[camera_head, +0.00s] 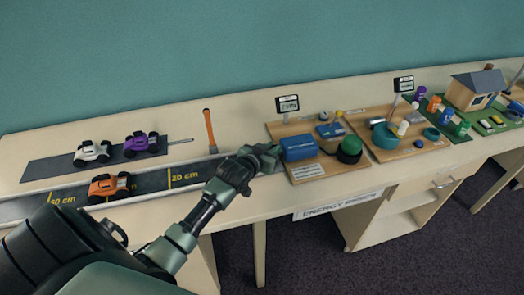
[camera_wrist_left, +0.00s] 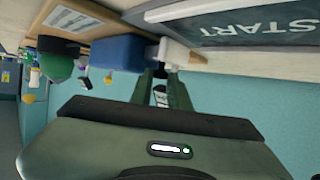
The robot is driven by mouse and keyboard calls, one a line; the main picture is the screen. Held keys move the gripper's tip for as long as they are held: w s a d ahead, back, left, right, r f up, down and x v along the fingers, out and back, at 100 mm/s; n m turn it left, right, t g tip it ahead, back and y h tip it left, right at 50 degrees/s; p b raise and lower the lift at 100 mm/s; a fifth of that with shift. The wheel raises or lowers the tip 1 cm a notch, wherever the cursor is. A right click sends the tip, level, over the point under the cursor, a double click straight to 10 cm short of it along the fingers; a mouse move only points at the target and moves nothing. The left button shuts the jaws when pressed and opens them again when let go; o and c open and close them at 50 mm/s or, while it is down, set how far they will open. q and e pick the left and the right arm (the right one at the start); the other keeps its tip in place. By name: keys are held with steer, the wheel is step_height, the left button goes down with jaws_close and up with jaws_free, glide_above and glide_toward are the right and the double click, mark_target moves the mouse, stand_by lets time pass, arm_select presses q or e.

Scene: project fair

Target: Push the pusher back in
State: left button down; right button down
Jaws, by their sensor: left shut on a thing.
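My left gripper (camera_head: 266,154) is at the right end of the dark track (camera_head: 150,186) in the head view, just left of a blue cylinder. In the left wrist view its fingers (camera_wrist_left: 160,72) are closed together at a small grey part (camera_wrist_left: 152,54), which seems to be the pusher. A pale block (camera_wrist_left: 180,54) sits right beside it, at the end of the track marked START (camera_wrist_left: 262,30). The fingers hide most of the pusher, so I cannot tell how far out it is. In the head view my gripper covers it. My right gripper is in neither view.
An orange toy car (camera_head: 109,185) stands on the track; white (camera_head: 92,152) and purple (camera_head: 140,143) cars stand on a dark mat behind. An orange-handled tool (camera_head: 209,128) stands behind the track. Close right is a board with the blue cylinder (camera_head: 299,148) and a green-topped part (camera_head: 351,146).

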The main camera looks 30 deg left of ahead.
arm_select(q)
steer(key=c, duration=1.4)
jaws_free()
steer(key=shift+d+r, duration=0.1)
steer(key=shift+d, duration=0.05)
